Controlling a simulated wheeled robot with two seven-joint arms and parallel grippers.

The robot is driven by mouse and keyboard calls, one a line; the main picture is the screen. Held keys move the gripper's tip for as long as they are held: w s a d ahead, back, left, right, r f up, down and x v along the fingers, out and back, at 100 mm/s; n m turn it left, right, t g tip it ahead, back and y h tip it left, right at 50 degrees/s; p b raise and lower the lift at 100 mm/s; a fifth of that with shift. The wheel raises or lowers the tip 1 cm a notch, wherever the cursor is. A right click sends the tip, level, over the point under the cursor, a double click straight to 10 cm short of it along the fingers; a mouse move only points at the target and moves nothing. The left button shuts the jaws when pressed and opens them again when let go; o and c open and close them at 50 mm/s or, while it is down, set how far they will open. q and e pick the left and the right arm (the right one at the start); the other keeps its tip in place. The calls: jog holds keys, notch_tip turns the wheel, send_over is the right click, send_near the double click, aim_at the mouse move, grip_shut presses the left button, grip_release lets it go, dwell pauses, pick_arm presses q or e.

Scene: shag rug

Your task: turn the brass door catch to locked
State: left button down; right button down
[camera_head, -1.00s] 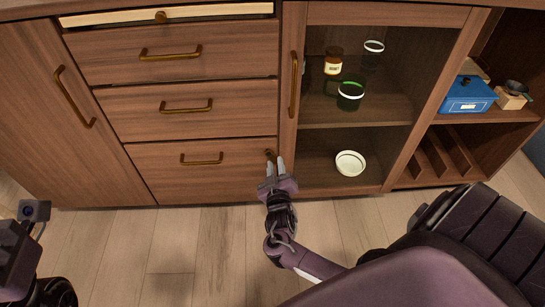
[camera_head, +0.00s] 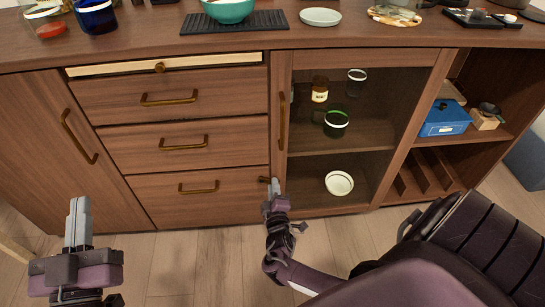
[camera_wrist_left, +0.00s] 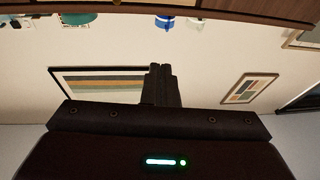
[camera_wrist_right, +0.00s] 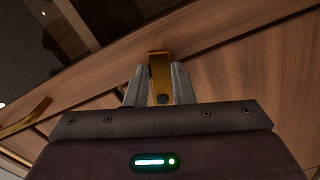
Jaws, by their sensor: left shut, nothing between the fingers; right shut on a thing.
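The brass door catch (camera_head: 264,180) sits low on the cabinet front, between the bottom drawer and the glass door. In the head view it shows as a short stub pointing left from my right fingertips. My right gripper (camera_head: 275,187) is shut on it. In the right wrist view the brass catch (camera_wrist_right: 159,70) lies between the two fingers (camera_wrist_right: 158,88), and its lower end shows between them. My left gripper (camera_head: 78,205) is shut and empty, in front of the left cabinet door. Its closed fingers (camera_wrist_left: 161,78) show in the left wrist view.
The glass door (camera_head: 370,100) has a long brass handle (camera_head: 282,120) above the catch. Behind it are a jar (camera_head: 320,90), a green mug (camera_head: 335,124) and a white bowl (camera_head: 339,183). Drawers with brass handles (camera_head: 184,143) are on the left. Dishes stand on the countertop (camera_head: 350,32).

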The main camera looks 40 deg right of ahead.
pick_arm(q)
jog(key=s+f+g+y+p, duration=0.1)
jog(key=s+f+g, duration=0.1)
jog(key=f+g, duration=0.2)
jog(key=s+f+g+y+p, duration=0.1)
jog(key=s+f+g+y, duration=0.1)
jog(key=f, duration=0.9)
jog(key=s+a+f+g+y, duration=0.1)
jog(key=s+f+g, duration=0.3)
jog(key=f+g, duration=0.2)
jog(key=shift+s+f+p, duration=0.15)
jog(key=shift+f+p, duration=0.25)
jog(key=shift+f, duration=0.4)
pick_arm(e)
jog(key=shift+d+r+n, duration=0.1)
jog(key=shift+r+n, duration=0.3)
jog(key=shift+n, duration=0.65)
jog(key=shift+r+n, duration=0.35)
jog(key=shift+n, duration=0.7)
jog(key=c, duration=1.2)
grip_release()
jog(key=shift+c, duration=0.2)
jog(key=shift+s, duration=0.15)
